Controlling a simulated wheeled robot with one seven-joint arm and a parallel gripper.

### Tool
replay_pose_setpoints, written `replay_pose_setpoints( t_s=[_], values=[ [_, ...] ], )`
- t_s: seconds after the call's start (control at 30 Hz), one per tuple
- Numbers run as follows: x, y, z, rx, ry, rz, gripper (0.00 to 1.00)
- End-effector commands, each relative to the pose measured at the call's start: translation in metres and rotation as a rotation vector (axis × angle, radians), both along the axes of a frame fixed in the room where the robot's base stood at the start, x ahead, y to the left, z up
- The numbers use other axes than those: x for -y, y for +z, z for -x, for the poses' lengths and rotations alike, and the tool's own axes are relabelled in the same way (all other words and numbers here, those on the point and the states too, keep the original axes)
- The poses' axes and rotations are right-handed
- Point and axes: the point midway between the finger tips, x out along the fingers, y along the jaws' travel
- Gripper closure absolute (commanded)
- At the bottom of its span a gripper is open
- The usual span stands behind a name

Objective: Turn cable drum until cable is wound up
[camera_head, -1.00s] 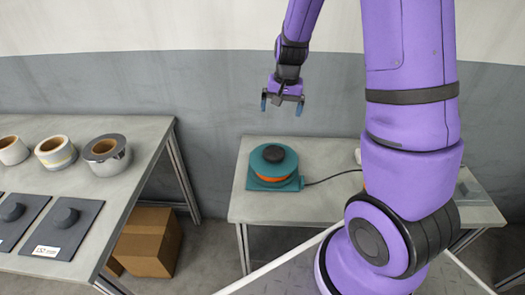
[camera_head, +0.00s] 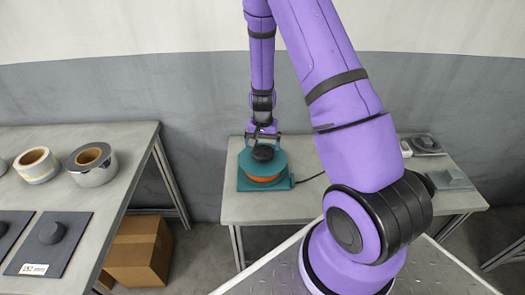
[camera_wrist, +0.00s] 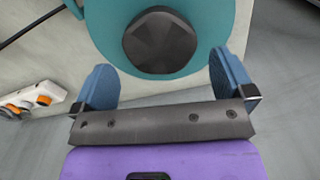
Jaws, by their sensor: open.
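The cable drum (camera_head: 268,168) is a teal disc on a teal base, with an orange band under the disc and a black knob on top. It stands on the right-hand table. A dark cable (camera_head: 311,178) runs from it to the right. My gripper (camera_head: 264,136) is directly above and behind the drum. In the wrist view my gripper (camera_wrist: 165,85) is open, its blue fingers spread wide to either side of the near edge of the drum. The black knob (camera_wrist: 160,42) lies ahead, between the finger lines. I cannot tell whether the fingers touch the drum.
The right-hand table (camera_head: 240,209) also holds a grey device (camera_head: 427,144) at its right. A power strip (camera_wrist: 32,98) with orange parts shows in the wrist view. The left table (camera_head: 120,150) carries tape reels (camera_head: 92,165) and dark plates. A cardboard box (camera_head: 137,250) is on the floor.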

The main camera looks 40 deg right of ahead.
Motion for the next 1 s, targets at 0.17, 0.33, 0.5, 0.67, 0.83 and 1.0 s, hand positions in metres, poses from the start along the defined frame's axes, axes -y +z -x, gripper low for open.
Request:
replay_pose_setpoints(
  t_s=[0.17,0.33,0.5,0.67,0.83,1.0],
  values=[
    [0.0,-0.024,0.001,-0.002,0.0,-0.001,0.0],
    [0.0,-0.034,0.0,-0.001,0.0,-0.001,0.0],
    [0.0,-0.037,0.0,0.0,0.0,0.0,0.0],
    [0.0,-0.037,0.0,0.0,0.0,0.0,0.0],
    [0.0,-0.037,0.0,0.0,0.0,0.0,0.37],
    [0.0,-0.037,0.0,0.0,0.001,0.0,0.58]
  ],
)
